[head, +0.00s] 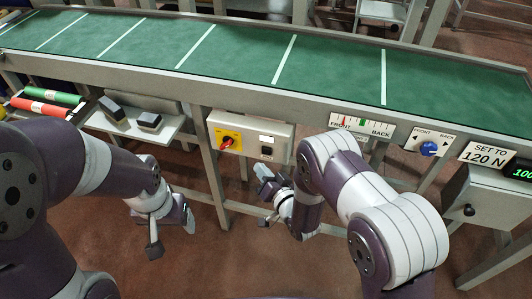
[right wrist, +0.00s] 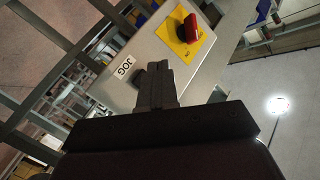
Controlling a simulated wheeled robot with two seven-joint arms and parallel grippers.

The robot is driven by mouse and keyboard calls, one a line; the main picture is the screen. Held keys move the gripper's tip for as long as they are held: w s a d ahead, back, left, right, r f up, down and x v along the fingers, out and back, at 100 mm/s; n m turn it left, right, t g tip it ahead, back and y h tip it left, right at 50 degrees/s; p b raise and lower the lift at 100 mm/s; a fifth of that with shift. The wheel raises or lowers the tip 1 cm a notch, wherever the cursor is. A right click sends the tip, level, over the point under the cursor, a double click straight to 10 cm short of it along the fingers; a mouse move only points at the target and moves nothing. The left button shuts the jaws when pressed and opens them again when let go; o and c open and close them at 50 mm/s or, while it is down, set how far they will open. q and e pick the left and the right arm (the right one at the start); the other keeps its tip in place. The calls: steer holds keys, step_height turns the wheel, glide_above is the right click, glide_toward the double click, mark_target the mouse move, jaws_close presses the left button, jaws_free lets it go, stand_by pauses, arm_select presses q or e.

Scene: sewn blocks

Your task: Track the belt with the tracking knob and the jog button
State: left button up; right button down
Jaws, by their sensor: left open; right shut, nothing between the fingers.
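The green belt (head: 240,55) with white cross lines runs across the top of the head view. The blue tracking knob (head: 428,148) sits on a plate marked FRONT and BACK, right of a FRONT–BACK gauge (head: 362,125) with red and green marks. The jog button (head: 266,151) is dark, on the grey control box (head: 284,132); in the right wrist view the JOG label (right wrist: 124,68) shows and the button (right wrist: 138,78) is partly hidden by my fingers. My right gripper (head: 266,184) is shut and empty, close to the box; contact is unclear. My left gripper (head: 170,236) is open, low at left.
A red switch on a yellow plate (head: 228,142) sits on the same box, left of the button. A shelf (head: 150,125) holds dark blocks. Red and green rollers (head: 45,106) lie far left. A SET TO 120 N sign (head: 487,154) and a lit display (head: 520,172) stand right.

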mark_target(266, 151)
steer(key=shift+w+d+b, duration=0.15)
steer(key=shift+w+d, duration=0.05)
steer(key=shift+w, duration=0.45)
steer(key=shift+w+d+b, duration=0.15)
steer(key=shift+w+d, duration=0.05)
steer(key=shift+w, duration=0.45)
steer(key=shift+w, duration=0.1)
stand_by(1.0)
steer(key=shift+w+d, duration=0.2)
steer(key=shift+w, duration=0.1)
steer(key=shift+w+d+b, duration=0.1)
steer(key=shift+w+b, duration=0.2)
steer(key=shift+w, duration=0.1)
stand_by(1.8)
steer(key=shift+s, duration=0.1)
stand_by(2.2)
steer(key=shift+s+a, duration=0.25)
steer(key=shift+s, duration=0.5)
